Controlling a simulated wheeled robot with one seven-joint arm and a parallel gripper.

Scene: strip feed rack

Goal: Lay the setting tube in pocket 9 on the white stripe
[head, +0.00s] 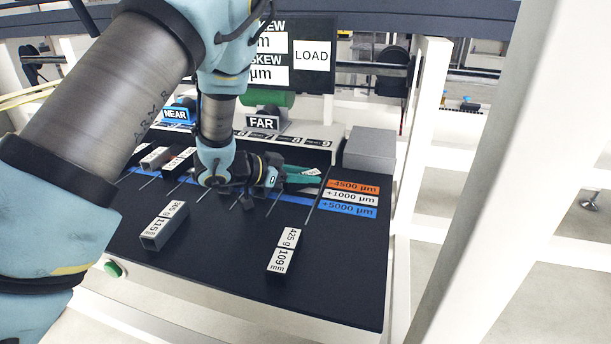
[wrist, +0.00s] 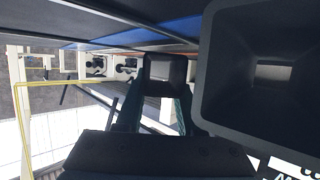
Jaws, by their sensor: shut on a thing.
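My gripper (head: 308,176) has teal fingers and hangs low over the right part of the dark deck, left of the coloured stripe labels. In the wrist view its fingers (wrist: 160,105) are shut on a dark square-ended tube (wrist: 165,69). In the head view the tube is mostly hidden by the gripper, so I cannot tell whether it touches the deck. The white stripe's label, +1000 µm (head: 350,197), lies between an orange and a blue label. The white stripe at the pocket is hidden. Small number plates (head: 318,143) line the back; pocket 9 itself is not clearly visible.
Two labelled tubes lie in front: a grey one (head: 163,227) at left and a dark one (head: 283,256) at right. Several tubes (head: 180,162) lie at back left. A grey block (head: 370,149) stands back right. A large dark square tube end (wrist: 262,75) is close in the wrist view.

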